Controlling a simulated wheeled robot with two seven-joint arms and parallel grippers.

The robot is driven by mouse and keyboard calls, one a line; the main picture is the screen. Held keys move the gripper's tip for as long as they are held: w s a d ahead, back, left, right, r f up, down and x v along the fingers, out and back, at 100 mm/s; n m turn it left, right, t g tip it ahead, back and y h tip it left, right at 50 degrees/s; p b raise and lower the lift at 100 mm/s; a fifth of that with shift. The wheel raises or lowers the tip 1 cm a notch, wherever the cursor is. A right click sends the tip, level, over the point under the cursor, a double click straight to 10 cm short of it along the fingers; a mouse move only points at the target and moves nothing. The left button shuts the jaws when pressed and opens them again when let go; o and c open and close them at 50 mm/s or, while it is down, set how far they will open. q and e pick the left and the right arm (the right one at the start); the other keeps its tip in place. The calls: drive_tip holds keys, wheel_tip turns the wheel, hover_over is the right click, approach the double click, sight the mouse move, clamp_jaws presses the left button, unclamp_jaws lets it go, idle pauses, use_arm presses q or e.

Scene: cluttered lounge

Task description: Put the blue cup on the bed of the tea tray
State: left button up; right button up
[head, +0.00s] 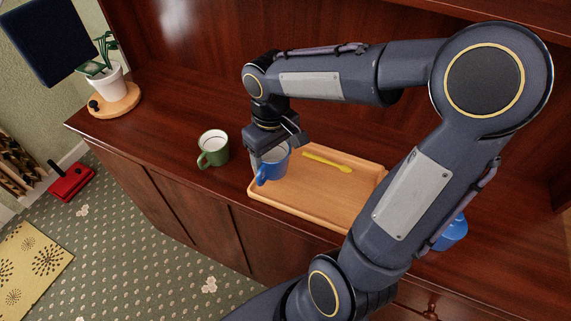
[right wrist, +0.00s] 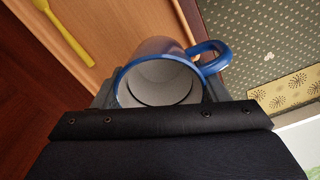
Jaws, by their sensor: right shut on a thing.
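The blue cup (head: 270,168) is upright at the left end of the wooden tea tray (head: 300,205), over its bed. In the head view I cannot tell whether its base touches the tray. My right gripper (head: 272,150) comes down from above and is shut on the cup. The right wrist view shows the cup (right wrist: 160,80) between the fingers, its white inside empty and its handle to the upper right. The tray (right wrist: 110,25) also shows there. My left gripper is not in view.
A yellow spoon (head: 328,162) lies on the tray's bed, right of the cup. A green mug (head: 213,148) stands left of the tray. A blue object (head: 453,232) is partly hidden behind my right arm. A potted plant (head: 110,82) stands far left. The cabinet's front edge runs close by the tray.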

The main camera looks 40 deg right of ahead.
drive_tip(key=d+f, duration=0.2)
drive_tip(key=f, duration=0.1)
drive_tip(key=shift+w+d+f, duration=0.1)
drive_tip(key=shift+d+f, duration=0.05)
drive_tip(key=shift+d, duration=0.2)
drive_tip(key=shift+d+f, duration=0.15)
drive_tip(key=shift+f, duration=1.55)
drive_tip(key=shift+f, duration=0.1)
drive_tip(key=o, duration=1.1)
